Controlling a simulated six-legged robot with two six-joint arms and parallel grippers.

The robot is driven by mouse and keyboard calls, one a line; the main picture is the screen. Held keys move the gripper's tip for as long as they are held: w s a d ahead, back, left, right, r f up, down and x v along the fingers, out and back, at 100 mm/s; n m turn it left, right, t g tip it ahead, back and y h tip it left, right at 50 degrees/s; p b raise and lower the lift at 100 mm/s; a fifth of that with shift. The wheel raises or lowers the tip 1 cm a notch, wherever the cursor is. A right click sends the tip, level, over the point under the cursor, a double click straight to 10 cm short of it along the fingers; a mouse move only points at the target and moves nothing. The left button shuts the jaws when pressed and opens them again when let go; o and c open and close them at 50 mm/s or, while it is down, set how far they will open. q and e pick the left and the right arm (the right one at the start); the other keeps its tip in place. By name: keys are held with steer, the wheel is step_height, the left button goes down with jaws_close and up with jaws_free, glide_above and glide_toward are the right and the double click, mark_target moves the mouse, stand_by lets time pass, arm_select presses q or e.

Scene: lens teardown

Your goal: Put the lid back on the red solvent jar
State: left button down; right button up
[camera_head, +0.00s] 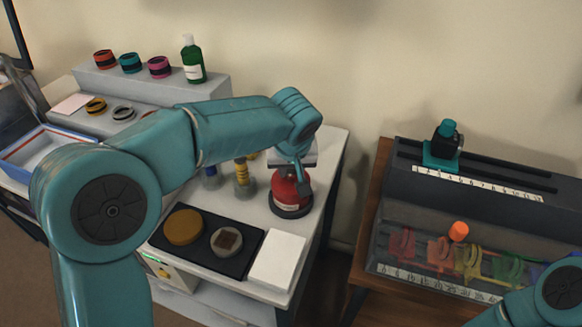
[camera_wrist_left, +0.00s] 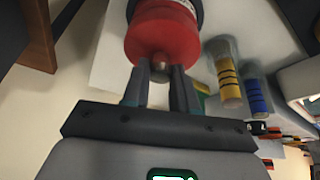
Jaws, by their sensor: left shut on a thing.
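The red solvent jar (camera_head: 288,192) stands upright on a dark round base near the right edge of the white bench. It also shows upside down in the left wrist view (camera_wrist_left: 160,37), with a pale label on its side. My left gripper (camera_head: 301,182) is at the top of the jar, its fingers (camera_wrist_left: 161,72) shut on the small grey-brown lid (camera_wrist_left: 160,61). The lid is in line with the jar's top and appears to touch it; the fingers hide whether it is fully seated. My right gripper is out of view.
Vials with yellow bands (camera_head: 243,176) and blue bands (camera_head: 211,176) stand left of the jar. A black tray (camera_head: 207,246) and a white pad (camera_head: 277,260) lie in front. A green bottle (camera_head: 193,60) stands on the back shelf. A dark rack (camera_head: 480,195) is at right, beyond a gap.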

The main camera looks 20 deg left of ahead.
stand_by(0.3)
arm_select(q)
steer(key=shift+c, duration=1.6)
jaws_free()
steer(key=shift+r+p, duration=2.6)
steer(key=shift+r, duration=0.9)
jaws_close()
steer(key=shift+f, duration=0.15)
